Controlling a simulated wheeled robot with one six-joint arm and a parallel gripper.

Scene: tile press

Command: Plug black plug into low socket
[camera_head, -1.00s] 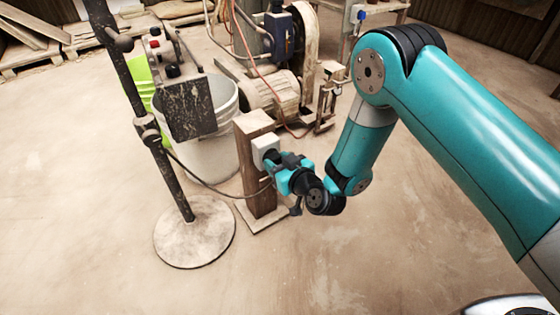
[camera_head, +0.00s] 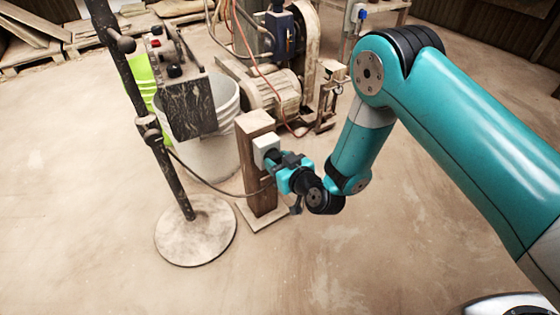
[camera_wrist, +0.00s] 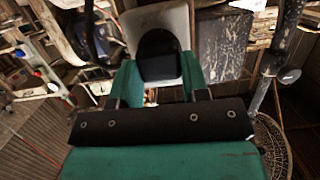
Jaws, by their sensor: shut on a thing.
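The low socket (camera_head: 266,150) is a pale box near the top of a short wooden post. In the wrist view the socket (camera_wrist: 150,20) is right in front of my jaws. My gripper (camera_head: 280,168) is shut on the black plug (camera_wrist: 158,55), whose dark round body shows between the teal fingers. The plug's front is against or very close to the socket face. Its pins are hidden, so I cannot tell how deep it sits. A dark cable (camera_head: 215,189) runs from the stand toward the gripper.
A black metal stand (camera_head: 195,245) with a round base is left of the post. It carries a dark control box (camera_head: 185,100) with red and black knobs. A white bucket (camera_head: 228,105) and a motor machine (camera_head: 275,92) stand behind. The floor in front is clear.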

